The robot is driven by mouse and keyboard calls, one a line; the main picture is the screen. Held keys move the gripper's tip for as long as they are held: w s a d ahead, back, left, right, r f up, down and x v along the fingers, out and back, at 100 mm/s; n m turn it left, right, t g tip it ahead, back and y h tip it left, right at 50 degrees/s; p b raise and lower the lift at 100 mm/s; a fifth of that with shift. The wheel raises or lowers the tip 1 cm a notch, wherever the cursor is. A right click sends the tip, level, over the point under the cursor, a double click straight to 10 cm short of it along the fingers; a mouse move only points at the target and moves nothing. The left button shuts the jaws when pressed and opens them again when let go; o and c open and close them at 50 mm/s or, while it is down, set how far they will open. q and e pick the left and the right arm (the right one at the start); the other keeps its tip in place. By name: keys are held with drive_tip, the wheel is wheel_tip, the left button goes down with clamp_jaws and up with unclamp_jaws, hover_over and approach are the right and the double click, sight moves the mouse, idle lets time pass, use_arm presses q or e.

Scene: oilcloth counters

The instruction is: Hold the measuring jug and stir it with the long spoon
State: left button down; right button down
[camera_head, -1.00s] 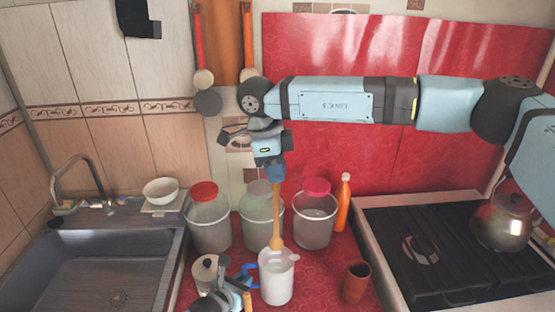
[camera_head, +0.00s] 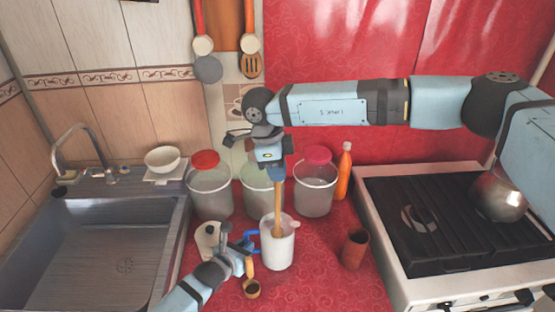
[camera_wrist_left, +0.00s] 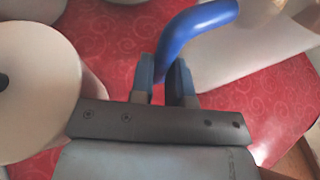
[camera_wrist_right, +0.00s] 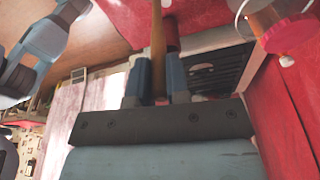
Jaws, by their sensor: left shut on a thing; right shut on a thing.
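The white measuring jug (camera_head: 279,251) stands upright on the red counter, its blue handle (camera_head: 252,236) toward the left. My left gripper (camera_head: 247,244) is shut on this handle; the handle (camera_wrist_left: 197,24) and the jug's white side (camera_wrist_left: 245,55) also show in the left wrist view. My right gripper (camera_head: 277,174) is above the jug, shut on the long wooden spoon (camera_head: 278,205). The spoon is near upright, its lower end inside the jug and hidden by the wall. Its shaft (camera_wrist_right: 158,45) rises between the fingers in the right wrist view.
Several lidded bins, one with a red lid (camera_head: 205,160), stand behind the jug. An orange bottle (camera_head: 343,172) is beside them. A brown cup (camera_head: 355,249) stands right of the jug, a small wooden scoop (camera_head: 252,289) in front. The stove (camera_head: 425,215) is right, the sink (camera_head: 100,240) left.

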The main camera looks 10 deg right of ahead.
drive_tip(key=a+x, duration=0.1)
drive_tip(key=x, duration=0.7)
drive_tip(key=shift+w+a+f, duration=0.2)
drive_tip(key=shift+a+f, duration=0.15)
idle(0.4)
